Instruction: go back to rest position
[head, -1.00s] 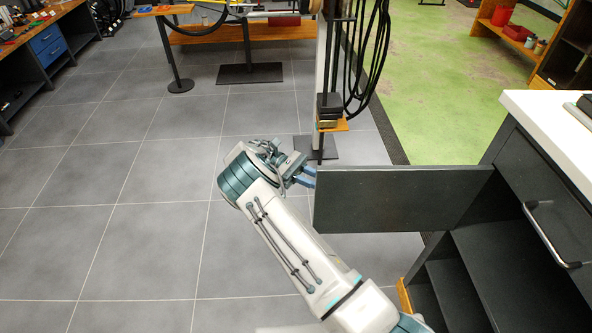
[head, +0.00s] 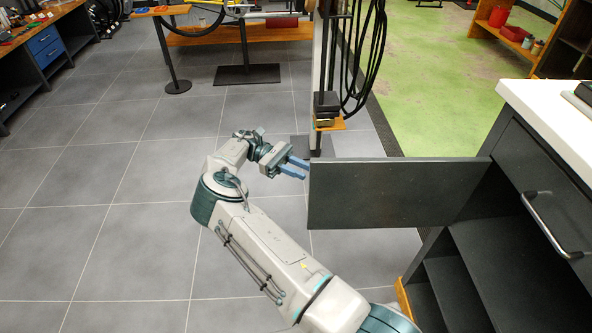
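My gripper (head: 297,166) is in the middle of the head view, at the end of my raised arm. Its blue fingers point right, toward the near upper corner of an open dark cabinet door (head: 395,193). A small gap seems to show between the two fingers, and nothing is seen between them. The fingertips are close to the door's left edge in the picture; I cannot tell whether they touch it.
The dark cabinet (head: 500,240) with a white top (head: 555,115) and open shelves stands at the right. A post stand with black cables (head: 365,60) rises behind the door. A workbench (head: 45,50) is at the upper left. Grey floor (head: 90,220) on the left is clear.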

